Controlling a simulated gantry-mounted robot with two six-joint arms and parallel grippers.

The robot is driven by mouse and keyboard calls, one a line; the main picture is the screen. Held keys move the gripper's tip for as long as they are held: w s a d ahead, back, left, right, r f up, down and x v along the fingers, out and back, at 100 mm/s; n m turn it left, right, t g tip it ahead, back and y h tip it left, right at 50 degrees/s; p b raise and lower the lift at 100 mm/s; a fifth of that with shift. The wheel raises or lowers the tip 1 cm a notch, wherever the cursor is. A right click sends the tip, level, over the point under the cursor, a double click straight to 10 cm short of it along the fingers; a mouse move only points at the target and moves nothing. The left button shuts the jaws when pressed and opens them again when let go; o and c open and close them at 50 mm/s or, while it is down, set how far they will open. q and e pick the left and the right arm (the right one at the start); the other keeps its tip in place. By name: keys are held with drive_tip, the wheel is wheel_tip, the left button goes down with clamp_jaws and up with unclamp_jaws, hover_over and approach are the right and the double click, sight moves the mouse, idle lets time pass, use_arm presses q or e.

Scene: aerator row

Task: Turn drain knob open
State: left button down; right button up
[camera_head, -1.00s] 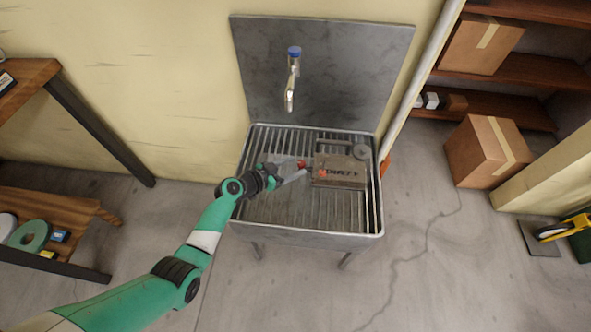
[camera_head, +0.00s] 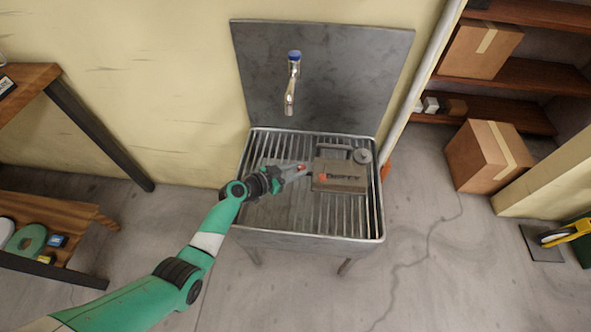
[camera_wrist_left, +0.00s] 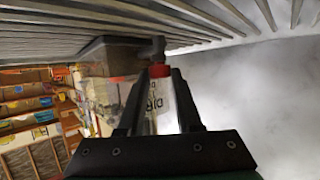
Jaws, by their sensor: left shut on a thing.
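A grey-brown box labelled "DIRTY" (camera_head: 340,180) sits on the slatted grate of the metal sink. It has a handle along its back and a round cap at its back right. The red drain knob (camera_head: 302,168) is on the box's left side. My left gripper (camera_head: 300,170) reaches in from the left and is shut on the knob. In the left wrist view the red knob (camera_wrist_left: 160,70) lies between the tips of my gripper's two fingers, with the box (camera_wrist_left: 108,52) behind it. My right gripper is not in view.
The sink's slatted grate (camera_head: 290,218) lies under the box, with a raised rim around it. A blue-topped faucet (camera_head: 292,82) hangs above the back of the sink. A wooden shelf stands at left. Cardboard boxes (camera_head: 488,155) are at right.

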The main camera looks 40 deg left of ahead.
use_arm(q)
drive_tip(key=shift+d+n+y+p, duration=0.2)
drive_tip(key=shift+n+y+p, duration=0.45)
drive_tip(key=shift+p, duration=0.35)
drive_tip(key=n+y+p, duration=0.1)
drive_tip(key=p, duration=0.1)
drive_tip(key=n+y+p, duration=0.1)
drive_tip(key=p, duration=0.2)
drive_tip(key=n+y+p, duration=0.1)
drive_tip(key=p, duration=0.1)
drive_tip(key=shift+w+d+r+y, duration=0.2)
drive_tip(key=shift+d+r+y, duration=0.05)
drive_tip(key=shift+d+y, duration=0.15)
drive_tip(key=shift+w+d+f+n+y+p, duration=0.1)
drive_tip(key=shift+f+n+y+p, duration=0.05)
drive_tip(key=shift+n+y+p, duration=0.2)
drive_tip(key=shift+d+f+n+g+y+b, duration=0.15)
drive_tip(key=shift+n+g+y+b, duration=0.15)
drive_tip(key=shift+n+g+y, duration=0.3)
drive_tip(key=shift+d+n+g+y+b, duration=0.15)
drive_tip(key=shift+n+g+y+b, duration=0.55)
drive_tip(key=shift+n+y+b, duration=0.75)
drive_tip(key=c, duration=0.6)
unclamp_jaws()
